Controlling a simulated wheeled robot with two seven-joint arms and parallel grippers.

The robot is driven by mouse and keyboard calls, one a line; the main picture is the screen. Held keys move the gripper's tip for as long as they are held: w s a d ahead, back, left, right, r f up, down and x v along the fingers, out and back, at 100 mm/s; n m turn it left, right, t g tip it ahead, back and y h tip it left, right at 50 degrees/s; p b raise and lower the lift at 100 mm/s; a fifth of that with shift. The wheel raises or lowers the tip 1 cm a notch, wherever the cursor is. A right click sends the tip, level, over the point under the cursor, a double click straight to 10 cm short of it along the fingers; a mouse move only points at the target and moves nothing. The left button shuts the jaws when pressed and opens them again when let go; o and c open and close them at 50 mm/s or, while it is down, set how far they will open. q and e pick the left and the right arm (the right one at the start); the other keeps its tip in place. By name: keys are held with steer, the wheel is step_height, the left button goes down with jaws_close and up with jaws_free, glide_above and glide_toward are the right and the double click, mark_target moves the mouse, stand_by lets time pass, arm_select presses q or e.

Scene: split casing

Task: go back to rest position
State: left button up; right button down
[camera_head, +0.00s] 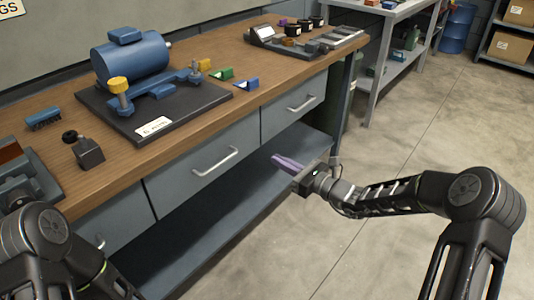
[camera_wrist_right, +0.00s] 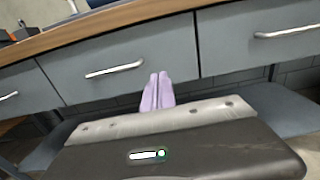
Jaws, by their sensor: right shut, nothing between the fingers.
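My right gripper (camera_head: 287,162), with purple fingers, is held in the air in front of the workbench (camera_head: 120,190), below the level of its top. Its fingers also show in the right wrist view (camera_wrist_right: 158,92), close together and empty, pointing at the grey drawers. My left arm shows at the bottom left in the head view, but its gripper is out of the frame.
A blue motor (camera_head: 132,58) and a split casing with a yellow-topped bolt (camera_head: 118,85) stand on a dark plate (camera_head: 160,117) on the bench. Small coloured blocks (camera_head: 221,74) lie beside it. Drawer handles (camera_head: 215,162) stick out from the bench front. Open floor (camera_head: 420,130) lies to the right.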

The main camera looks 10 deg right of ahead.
steer(key=shift+s+d, duration=0.3)
steer(key=shift+s, duration=0.1)
